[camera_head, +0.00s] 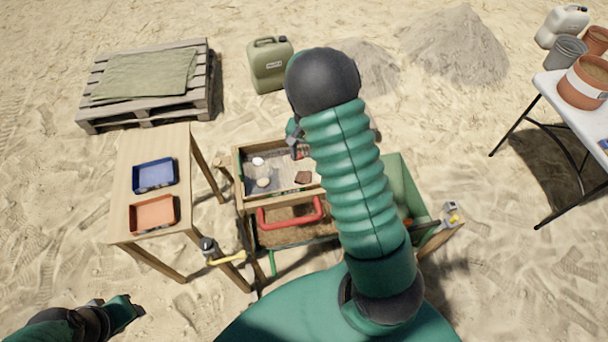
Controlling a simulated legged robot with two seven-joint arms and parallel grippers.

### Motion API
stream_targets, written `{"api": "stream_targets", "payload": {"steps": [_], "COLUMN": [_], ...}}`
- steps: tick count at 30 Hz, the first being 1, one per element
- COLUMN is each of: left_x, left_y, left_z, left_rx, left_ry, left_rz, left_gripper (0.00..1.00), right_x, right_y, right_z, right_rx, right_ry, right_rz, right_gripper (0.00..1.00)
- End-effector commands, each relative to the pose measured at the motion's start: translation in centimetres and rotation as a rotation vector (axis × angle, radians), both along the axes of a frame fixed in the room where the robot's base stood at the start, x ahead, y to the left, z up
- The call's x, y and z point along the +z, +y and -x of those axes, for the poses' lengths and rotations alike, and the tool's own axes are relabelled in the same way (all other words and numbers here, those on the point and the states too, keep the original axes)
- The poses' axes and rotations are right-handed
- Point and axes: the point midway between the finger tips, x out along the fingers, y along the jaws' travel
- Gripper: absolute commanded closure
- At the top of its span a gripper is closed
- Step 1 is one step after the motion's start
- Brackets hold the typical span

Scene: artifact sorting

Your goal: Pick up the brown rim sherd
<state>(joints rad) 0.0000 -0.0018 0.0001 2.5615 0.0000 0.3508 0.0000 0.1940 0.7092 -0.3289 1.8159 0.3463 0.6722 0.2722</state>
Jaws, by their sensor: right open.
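A brown sherd (303,177) lies in the wooden-framed sieve tray (241,180), near its right side. Its rim shape is too small to make out. My right gripper (297,142) shows at the tray's far edge, above and beyond the brown sherd and apart from it in the picture. It is open and partly hidden behind my large green right arm, so I see no object between its fingers. My left arm comes in at the bottom left, and its gripper end (122,306) is small and dark, well away from the tray; its fingers are unclear.
Pale pieces (263,182) lie in the sieve tray. A red handle (290,212) stands at its near side. A wooden table (155,140) at left holds a blue tray (154,189) and an orange tray (153,228). My arm hides the tray's right part.

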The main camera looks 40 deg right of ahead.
Motion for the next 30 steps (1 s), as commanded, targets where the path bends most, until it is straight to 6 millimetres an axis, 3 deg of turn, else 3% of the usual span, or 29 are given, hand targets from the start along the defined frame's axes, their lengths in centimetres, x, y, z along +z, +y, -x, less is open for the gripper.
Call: {"api": "stream_targets", "payload": {"steps": [3, 11, 16, 24, 30], "left_x": [0.4, 1.5, 2.2, 2.2, 2.2], "left_y": [0.0, 0.0, 0.0, 0.0, 0.0], "left_z": [0.0, 0.0, 0.0, 0.0, 0.0], "left_rx": [0.0, 0.0, 0.0, 0.0, 0.0], "left_ry": [0.0, 0.0, -0.001, 0.0, 0.0], "left_rz": [0.0, 0.0, 0.0, 0.0, 0.0], "left_gripper": [0.64, 0.64, 0.64, 0.64, 0.64], "right_x": [-2.8, -5.8, -8.9, -9.7, -9.7], "right_y": [0.2, 0.4, 0.2, 0.3, 0.3], "right_z": [-0.3, 0.1, 0.3, 0.0, 0.1], "right_rx": [0.002, 0.001, 0.002, 0.004, 0.004], "right_ry": [0.006, 0.004, 0.001, 0.001, 0.001], "right_rz": [0.0, 0.001, 0.0, 0.0, 0.001], "right_gripper": [0.41, 0.41, 0.41, 0.41, 0.67]}}
